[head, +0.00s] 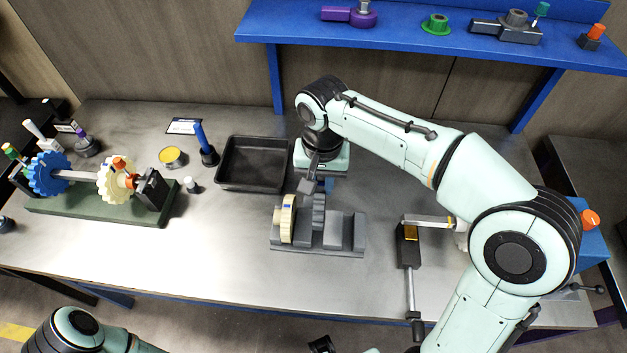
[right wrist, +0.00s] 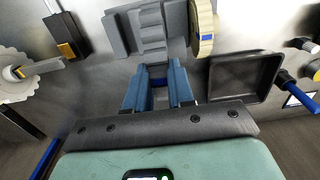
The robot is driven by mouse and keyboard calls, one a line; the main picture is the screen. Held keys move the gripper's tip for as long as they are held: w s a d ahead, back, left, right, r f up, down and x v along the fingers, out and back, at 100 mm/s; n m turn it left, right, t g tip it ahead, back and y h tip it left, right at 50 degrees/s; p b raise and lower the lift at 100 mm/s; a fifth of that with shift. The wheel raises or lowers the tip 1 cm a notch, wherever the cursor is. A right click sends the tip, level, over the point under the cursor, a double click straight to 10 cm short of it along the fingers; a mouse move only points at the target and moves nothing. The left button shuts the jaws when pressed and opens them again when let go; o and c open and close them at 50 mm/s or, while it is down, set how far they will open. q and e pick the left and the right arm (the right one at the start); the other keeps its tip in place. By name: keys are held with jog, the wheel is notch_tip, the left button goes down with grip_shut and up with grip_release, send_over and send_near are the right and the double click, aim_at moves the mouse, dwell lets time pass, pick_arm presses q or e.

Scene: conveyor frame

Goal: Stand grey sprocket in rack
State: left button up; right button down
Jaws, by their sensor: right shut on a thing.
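The grey sprocket (head: 319,212) stands on edge at the grey rack (head: 345,252), beside a cream sprocket (head: 288,220) in the rack's left part. My right gripper (head: 318,186) comes down from behind and is shut on the grey sprocket's upper rim. In the right wrist view, the gripper's blue fingers (right wrist: 157,85) close at the edge of the toothed grey sprocket (right wrist: 151,30), and the cream sprocket (right wrist: 204,32) is to the right. I cannot tell whether the sprocket's bottom is fully seated in its slot.
An empty black tray (head: 253,188) lies left of the rack. A green base (head: 110,210) with a shaft, a blue gear and a cream gear stands at the left. A black fixture (head: 408,250) stands to the right. Bare table lies in front of the rack.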

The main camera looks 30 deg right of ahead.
dwell(0.4)
notch_tip(320, 180, down, 7)
jog(key=b, duration=0.4)
jog(key=shift+r, duration=0.2)
jog(key=shift+f+b, duration=0.65)
jog(key=shift+f, duration=0.35)
jog(key=shift+f, duration=0.2)
